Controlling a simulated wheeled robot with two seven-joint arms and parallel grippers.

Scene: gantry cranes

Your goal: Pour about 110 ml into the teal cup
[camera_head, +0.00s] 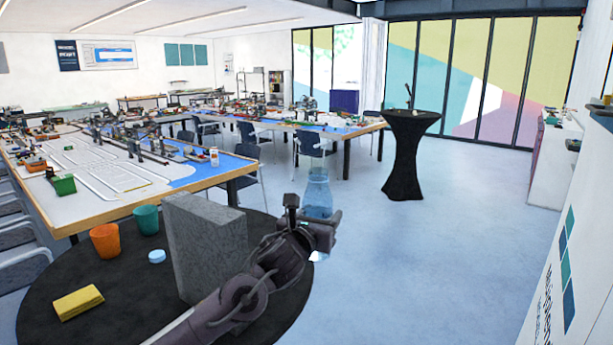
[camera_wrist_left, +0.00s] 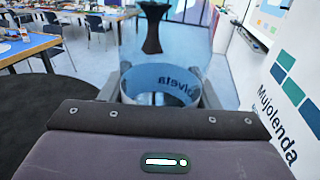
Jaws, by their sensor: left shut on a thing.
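The teal cup (camera_head: 146,220) stands upright on the round black table (camera_head: 50,262), at its far side, left of a grey block. My left gripper (camera_head: 314,214) is shut on a clear bluish bottle (camera_head: 317,188) and holds it upright, beyond the table's right edge. The bottle also shows in the left wrist view (camera_wrist_left: 160,82), between my two fingers, with blue in its lower part and reversed lettering. My right gripper is in neither view.
A tall grey block (camera_head: 205,245) stands between the teal cup and my left arm. An orange cup (camera_head: 105,241), a small blue-white disc (camera_head: 157,256) and a yellow sponge (camera_head: 78,302) are on the black table. Open floor lies to the right.

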